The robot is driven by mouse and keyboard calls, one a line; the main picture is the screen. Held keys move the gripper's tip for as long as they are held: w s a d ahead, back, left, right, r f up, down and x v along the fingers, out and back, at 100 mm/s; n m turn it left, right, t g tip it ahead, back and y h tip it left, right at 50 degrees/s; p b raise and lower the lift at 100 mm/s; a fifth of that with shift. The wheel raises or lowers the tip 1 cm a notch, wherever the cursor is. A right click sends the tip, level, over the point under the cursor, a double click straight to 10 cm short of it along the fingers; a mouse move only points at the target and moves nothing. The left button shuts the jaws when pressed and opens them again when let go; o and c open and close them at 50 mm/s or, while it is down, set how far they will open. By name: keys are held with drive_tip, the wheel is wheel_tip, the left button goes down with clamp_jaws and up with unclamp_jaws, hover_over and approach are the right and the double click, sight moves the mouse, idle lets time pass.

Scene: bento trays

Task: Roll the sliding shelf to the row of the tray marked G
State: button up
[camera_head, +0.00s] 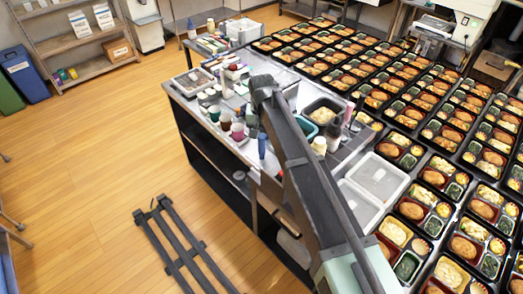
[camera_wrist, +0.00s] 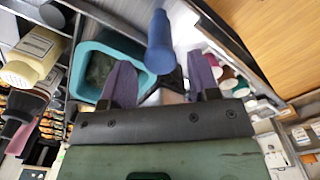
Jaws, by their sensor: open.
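Many black bento trays (camera_head: 436,138) with fried patties, greens and rice stand in rows on the right in the head view. No letter G is readable on any of them. I cannot tell for sure which thing is the sliding shelf; a dark-sided metal counter (camera_head: 207,137) stands left of the trays. My gripper (camera_wrist: 162,82) shows in the wrist view with its two purple-grey fingers apart and nothing clearly held. A blue cylinder (camera_wrist: 160,42) shows between and beyond the fingers; I cannot tell if it touches them. In the head view my arm hides the gripper.
Cups, bottles and boxes crowd the counter, with a teal tub (camera_wrist: 90,85) near my gripper in the wrist view. An empty white container (camera_head: 378,181) stands at its right. A dark slatted frame (camera_head: 180,245) lies on open wooden floor. Blue bin (camera_head: 24,75) stands at left.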

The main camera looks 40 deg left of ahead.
sight(262, 142)
wheel_tip(262, 142, down, 6)
drive_tip(key=b, duration=0.3)
drive_tip(key=shift+r+b, duration=0.2)
drive_tip(key=shift+b, duration=0.1)
drive_tip(key=shift+r, duration=0.15)
clamp_jaws()
